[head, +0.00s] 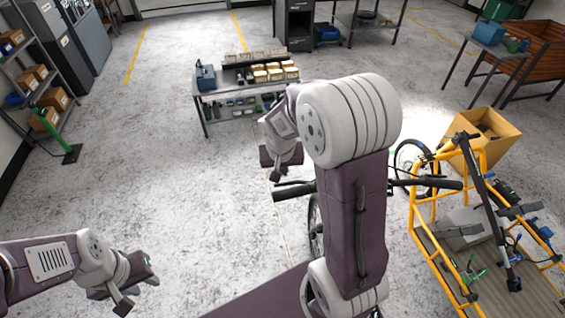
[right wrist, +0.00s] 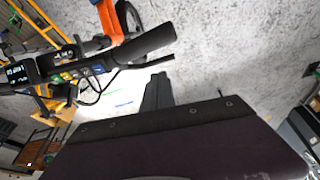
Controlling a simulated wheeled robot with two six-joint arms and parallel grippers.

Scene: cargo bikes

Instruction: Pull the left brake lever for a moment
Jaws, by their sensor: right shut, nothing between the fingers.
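The cargo bike's handlebar shows in the head view, its black left grip (head: 293,191) just below my right gripper (head: 279,172). In the right wrist view a black grip (right wrist: 147,42) lies at the upper left, with a thin dark brake lever (right wrist: 138,66) beside it. My right gripper (right wrist: 158,84) is shut and empty, its dark fingers a little apart from the lever in that picture. In the head view the lever cannot be made out, and my right arm hides the middle of the handlebar. My left gripper (head: 138,292) is open and empty over bare floor, far from the bike.
The bike's yellow cargo frame (head: 420,215) stands at the right, with a cardboard box (head: 497,140) behind it. A display (right wrist: 17,74) and cables sit by the grip in the wrist view. A workbench (head: 245,83) stands behind.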

